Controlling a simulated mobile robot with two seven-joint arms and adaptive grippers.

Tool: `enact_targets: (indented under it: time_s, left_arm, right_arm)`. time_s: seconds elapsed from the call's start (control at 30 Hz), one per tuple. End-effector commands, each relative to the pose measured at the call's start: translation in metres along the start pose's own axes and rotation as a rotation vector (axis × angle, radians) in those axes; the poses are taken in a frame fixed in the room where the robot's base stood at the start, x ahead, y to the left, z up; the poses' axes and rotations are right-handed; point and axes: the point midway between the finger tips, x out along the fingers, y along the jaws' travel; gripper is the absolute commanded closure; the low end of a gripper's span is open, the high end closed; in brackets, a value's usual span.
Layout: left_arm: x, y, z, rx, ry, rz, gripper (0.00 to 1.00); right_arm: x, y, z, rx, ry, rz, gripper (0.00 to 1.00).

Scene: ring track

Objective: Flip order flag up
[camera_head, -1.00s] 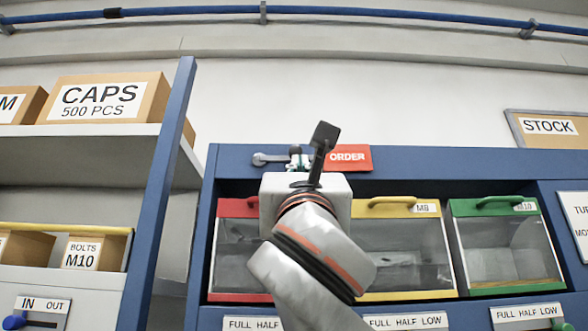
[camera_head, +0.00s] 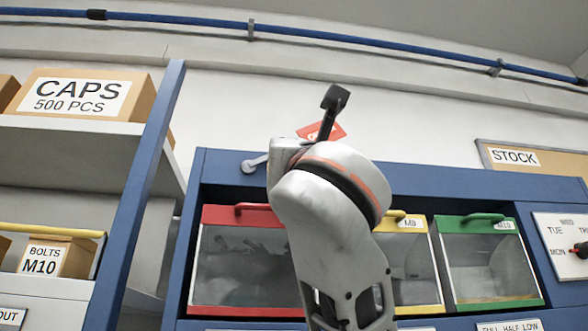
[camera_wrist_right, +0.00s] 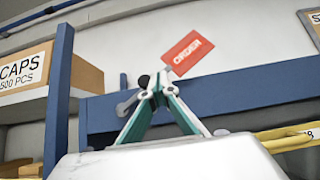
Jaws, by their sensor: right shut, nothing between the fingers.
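The red order flag (camera_head: 322,130) stands tilted above the blue rack's top beam in the head view, partly covered by my right arm. It also shows in the wrist view (camera_wrist_right: 187,54), slanting up to the right with its white lettering visible. A grey lever-like part (camera_head: 254,163) sits on the beam left of my arm. My right gripper (camera_wrist_right: 160,82) is shut and empty, its green fingers meeting at the flag's lower left corner; whether they touch it I cannot tell. In the head view the fingers are hidden behind my wrist. My left gripper is not in view.
Below the beam are bins with red (camera_head: 238,216), yellow (camera_head: 412,223) and green (camera_head: 478,220) lids. A blue post (camera_head: 137,200) and shelf with a CAPS box (camera_head: 84,95) stand left. A STOCK board (camera_head: 530,158) hangs right.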

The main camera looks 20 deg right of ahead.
Motion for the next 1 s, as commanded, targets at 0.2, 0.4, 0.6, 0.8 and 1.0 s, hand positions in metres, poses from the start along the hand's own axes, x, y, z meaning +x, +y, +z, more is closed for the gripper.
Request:
enact_targets:
  time_s: [0.2,0.4,0.6,0.8,1.0]
  left_arm:
    - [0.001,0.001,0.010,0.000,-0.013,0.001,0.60]
    - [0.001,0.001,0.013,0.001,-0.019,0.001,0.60]
    - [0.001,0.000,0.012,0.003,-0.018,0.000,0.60]
    - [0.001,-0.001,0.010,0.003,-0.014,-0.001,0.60]
    - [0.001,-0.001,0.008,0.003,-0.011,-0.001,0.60]
  right_arm:
    - [0.011,0.005,0.011,-0.001,-0.001,0.000,1.00]
    - [0.019,0.010,0.019,-0.032,-0.002,0.031,1.00]
    - [0.023,0.015,0.023,-0.096,-0.001,0.095,1.00]
    - [0.022,0.016,0.022,-0.094,-0.001,0.095,1.00]
    - [0.022,0.016,0.022,-0.093,0.000,0.096,1.00]
